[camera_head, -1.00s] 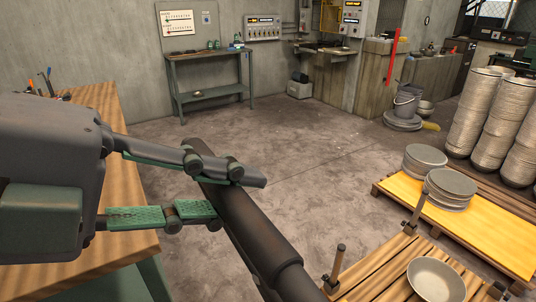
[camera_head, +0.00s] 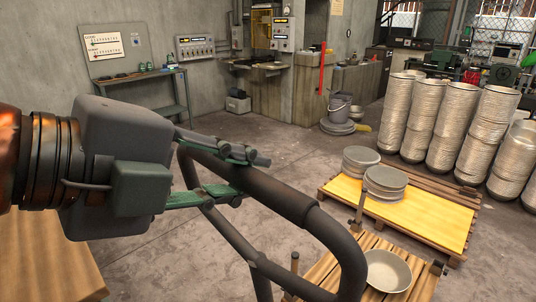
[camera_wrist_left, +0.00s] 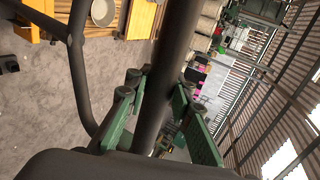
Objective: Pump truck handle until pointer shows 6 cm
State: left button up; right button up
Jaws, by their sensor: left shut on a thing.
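The truck handle (camera_head: 285,203) is a dark grey tubular loop that fills the lower middle of the head view. My left gripper (camera_head: 243,170) comes in from the left and is shut on its upper bar, near the bar's left end. In the left wrist view the handle bar (camera_wrist_left: 175,60) runs between the green-padded fingers of my left gripper (camera_wrist_left: 157,95). The truck's body is not clearly visible. I cannot make out a pointer reading 6 cm. My right gripper is not in view.
A slatted wooden pallet (camera_head: 330,272) with a metal bowl (camera_head: 387,270) lies beyond the handle. A yellow-topped pallet (camera_head: 425,222) carries stacked plates (camera_head: 385,181). Tall bowl stacks (camera_head: 443,138) stand at right. A wooden bench top (camera_head: 45,262) is at lower left. Open floor lies behind the handle.

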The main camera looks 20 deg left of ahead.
pick_arm(q)
jog(key=w+d+p, duration=0.1)
jog(key=w, duration=0.1)
jog(key=w+p, duration=0.1)
jog(key=w, duration=0.1)
jog(key=w+d+r+p, duration=0.1)
jog(key=w, duration=0.1)
jog(key=shift+w+d, duration=0.3)
jog(key=shift+d, duration=0.05)
jog(key=shift+w+d, duration=0.25)
jog(key=shift+w, duration=0.25)
jog(key=o, duration=2.5)
jog(key=shift+c, duration=0.2)
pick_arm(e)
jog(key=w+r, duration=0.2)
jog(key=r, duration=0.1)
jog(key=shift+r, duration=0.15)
pick_arm(q)
jog(key=shift+s+a, duration=0.1)
jog(key=p+v, duration=0.3)
jog(key=v, duration=0.6)
jog(key=shift+s+r+p, duration=0.15)
jog(key=shift+p, duration=0.15)
jog(key=shift+s+a, duration=0.15)
jog(key=shift+s, duration=0.15)
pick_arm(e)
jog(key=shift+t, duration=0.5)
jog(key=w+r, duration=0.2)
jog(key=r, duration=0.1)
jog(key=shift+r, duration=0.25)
